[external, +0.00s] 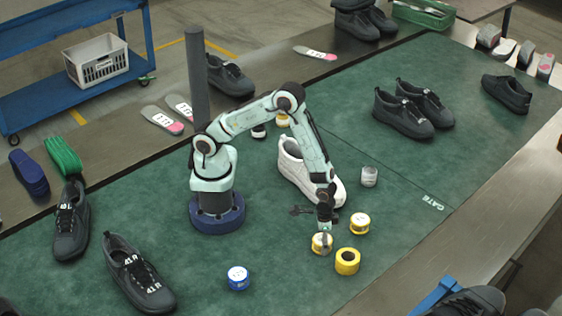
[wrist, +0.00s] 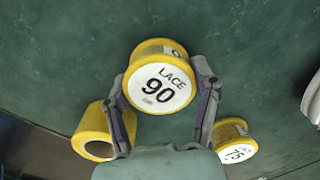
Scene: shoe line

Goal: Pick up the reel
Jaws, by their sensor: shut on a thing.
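A yellow reel with a white face reading "LACE 90" (wrist: 160,88) sits between the fingers of my gripper (wrist: 160,78) in the wrist view. The fingers press on its left and right sides, so my gripper is shut on it. In the external view my gripper (external: 325,229) points down over this reel (external: 321,245), partly covering it. I cannot tell whether the reel touches the green mat. An open-centred yellow reel (external: 347,261) and a yellow reel with a white face (external: 359,223) stand close by. They also show in the wrist view, left (wrist: 94,136) and right (wrist: 235,146).
A white shoe (external: 296,170) and a grey-white reel (external: 369,176) stand behind my gripper. A blue reel (external: 238,278) lies to the left. Dark shoes (external: 405,115) stand farther back. The green mat (external: 410,250) is clear to the right.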

